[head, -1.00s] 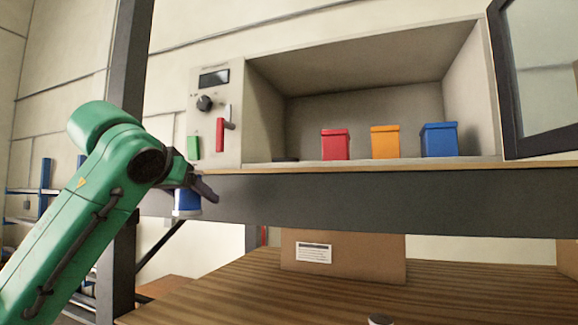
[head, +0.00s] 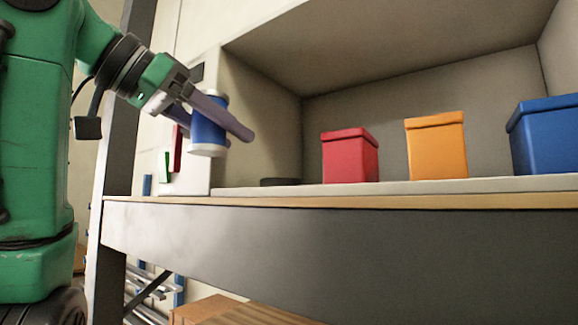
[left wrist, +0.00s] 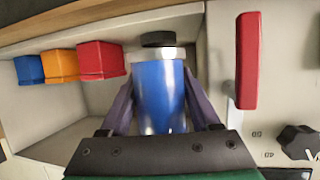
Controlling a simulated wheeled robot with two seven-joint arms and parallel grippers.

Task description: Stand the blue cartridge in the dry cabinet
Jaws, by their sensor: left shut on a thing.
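The blue cartridge (head: 208,128) is a blue cylinder with pale ends. My left gripper (head: 222,118) is shut on it and holds it nearly upright, slightly tilted, in the air above the front ledge. It also shows between the fingers in the left wrist view (left wrist: 160,95). The dry cabinet (head: 400,187) is open at the front. In the head view the cartridge overlaps its left side wall and control panel; how far it is from the opening I cannot tell. A dark round disc (head: 281,181) lies on the cabinet floor near the left wall. My right gripper is not in view.
A red box (head: 350,158), an orange box (head: 436,148) and a blue box (head: 545,138) stand in a row in the cabinet. The floor around the disc, left of the red box, is clear. A red handle (left wrist: 247,60) sticks out from the panel beside the gripper.

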